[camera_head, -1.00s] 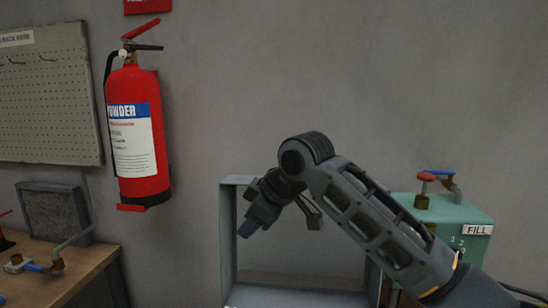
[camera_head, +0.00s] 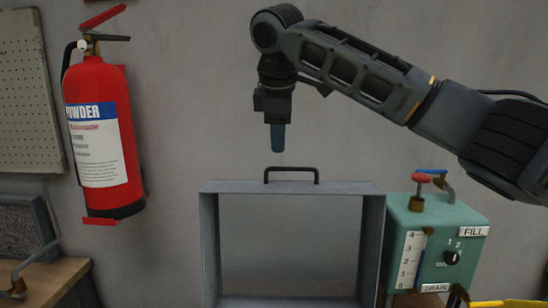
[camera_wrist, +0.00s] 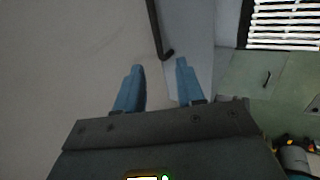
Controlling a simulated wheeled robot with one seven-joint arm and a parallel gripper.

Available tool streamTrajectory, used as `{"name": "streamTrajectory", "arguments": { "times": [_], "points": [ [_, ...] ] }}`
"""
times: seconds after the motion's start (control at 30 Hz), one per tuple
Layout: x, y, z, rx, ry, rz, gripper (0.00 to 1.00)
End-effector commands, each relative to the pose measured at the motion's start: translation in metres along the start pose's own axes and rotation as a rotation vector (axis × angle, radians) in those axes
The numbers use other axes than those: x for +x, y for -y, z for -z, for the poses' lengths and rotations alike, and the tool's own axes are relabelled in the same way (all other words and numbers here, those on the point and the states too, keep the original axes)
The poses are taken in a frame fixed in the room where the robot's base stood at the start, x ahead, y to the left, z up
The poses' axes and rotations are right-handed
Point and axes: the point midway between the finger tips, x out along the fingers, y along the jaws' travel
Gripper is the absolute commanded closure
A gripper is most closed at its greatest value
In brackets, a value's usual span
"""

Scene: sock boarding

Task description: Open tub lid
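The tub lid (camera_head: 292,187) is a grey, shallow, box-edged panel standing upright in the head view, hollow side facing me. A black bar handle (camera_head: 291,169) sits on its top edge. The handle also shows in the wrist view (camera_wrist: 156,28), its bent end near the gap between the fingertips. My gripper (camera_head: 277,150) points down just above the handle, apart from it in the head view. In the wrist view its two blue fingers (camera_wrist: 160,66) are spread with nothing between them. The tub below the lid is out of the head view.
A green control box (camera_head: 430,235) with a red knob and a blue tap stands right beside the lid. A red fire extinguisher (camera_head: 103,140) hangs on the wall at left. A wooden bench (camera_head: 60,285) is at lower left.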

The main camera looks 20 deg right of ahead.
Motion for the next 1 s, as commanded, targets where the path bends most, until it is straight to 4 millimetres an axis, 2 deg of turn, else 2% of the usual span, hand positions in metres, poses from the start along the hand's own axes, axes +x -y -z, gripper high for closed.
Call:
{"name": "streamTrajectory", "arguments": {
  "times": [0.17,0.4,0.6,0.97,1.0],
  "points": [
    [0.012,-0.001,-0.003,0.000,0.009,0.002,0.62],
    [0.049,-0.002,-0.003,0.000,0.008,0.001,0.62],
    [0.070,-0.001,-0.002,0.000,0.007,0.000,0.62],
    [0.077,-0.001,-0.002,0.000,0.006,0.000,0.62],
    [0.076,-0.001,-0.002,0.000,0.006,0.000,0.66]
  ]
}}
